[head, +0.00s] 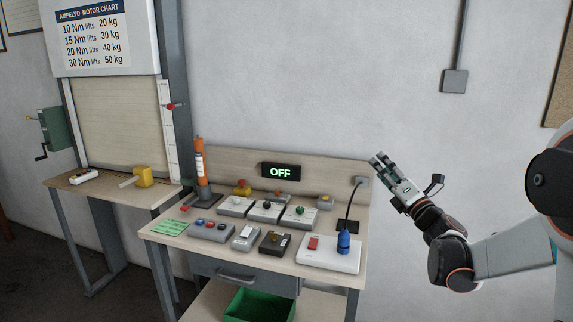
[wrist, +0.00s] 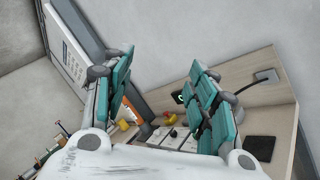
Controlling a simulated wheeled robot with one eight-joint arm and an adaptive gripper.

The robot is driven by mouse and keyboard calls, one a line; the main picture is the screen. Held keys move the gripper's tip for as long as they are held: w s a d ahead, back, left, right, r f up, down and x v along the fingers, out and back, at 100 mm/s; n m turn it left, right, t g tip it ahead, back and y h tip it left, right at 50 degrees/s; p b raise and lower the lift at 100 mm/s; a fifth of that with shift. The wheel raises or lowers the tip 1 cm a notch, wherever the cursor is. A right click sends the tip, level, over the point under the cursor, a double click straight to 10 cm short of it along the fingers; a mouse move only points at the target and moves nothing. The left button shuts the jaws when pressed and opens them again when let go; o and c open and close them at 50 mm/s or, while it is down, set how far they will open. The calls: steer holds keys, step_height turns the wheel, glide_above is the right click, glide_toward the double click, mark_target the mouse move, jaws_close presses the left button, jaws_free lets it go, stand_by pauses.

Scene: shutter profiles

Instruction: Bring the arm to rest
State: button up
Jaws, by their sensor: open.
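My gripper (head: 381,164) is raised in the air, to the right of the bench's back panel in the head view, and points up and to the left. In the wrist view its two teal-padded fingers (wrist: 163,90) stand wide apart with nothing between them. It touches nothing that I can see. My arm reaches in from the right edge, bent at the elbow.
A workbench (head: 160,236) holds several switch boxes, an orange tube (head: 201,165) and a white board (head: 330,254) with a blue plug (head: 343,242). A display (head: 281,171) reads OFF. A green bin (head: 258,304) sits below. The wall area above is clear.

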steer(key=s+a+r+m+g+h, duration=0.1)
steer(key=s+r+m+h, duration=0.2)
steer(key=s+m+h, duration=0.45)
steer(key=s+r+m+g+h, duration=0.1)
steer(key=s+r+m+h, duration=0.2)
steer(key=m, duration=0.8)
steer(key=s+a+f+m+g+y, duration=0.1)
steer(key=s+a+f+m+g, duration=0.1)
steer(key=s+f, duration=0.5)
steer(key=s+a+f+m+g+y, duration=0.1)
steer(key=s+f+m+g, duration=0.4)
steer(key=s, duration=0.9)
steer(key=s+a+f+m+g+y, duration=0.1)
steer(key=s+a+f+m+g, duration=0.2)
steer(key=s+f, duration=0.6)
steer(key=shift+s+a+m+g+y, duration=0.4)
steer(key=shift+s+m+g, duration=0.25)
steer(key=shift+m, duration=0.1)
